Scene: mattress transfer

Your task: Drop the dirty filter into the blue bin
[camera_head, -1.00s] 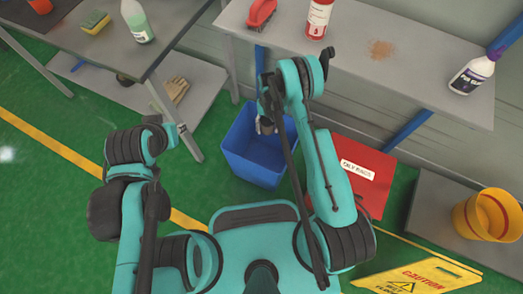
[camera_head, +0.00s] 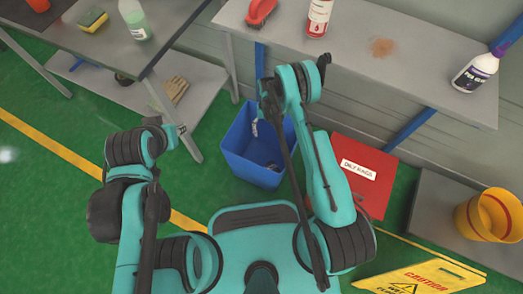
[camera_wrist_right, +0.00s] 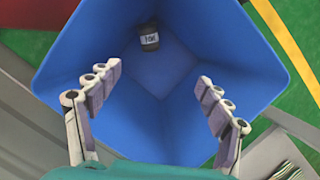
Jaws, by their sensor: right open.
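The blue bin (camera_head: 250,173) stands on the green floor in front of me. It fills most of the right wrist view (camera_wrist_right: 245,50). The dirty filter (camera_wrist_right: 149,38), a small dark cylinder with a pale label, lies inside the bin near its far wall in the right wrist view. In the head view the filter is hard to make out. My right gripper (camera_wrist_right: 158,76) is open and empty above the bin's mouth, its fingers spread apart. My left gripper (camera_head: 180,129) is held away to the left, and its jaws are too small to read.
A grey bench (camera_head: 400,85) carries a red brush, a red-labelled bottle and a white bottle. A left table (camera_head: 120,62) holds a sponge and a spray bottle. A red box (camera_head: 372,190), yellow bucket (camera_head: 487,216) and caution sign (camera_head: 420,278) stand at right.

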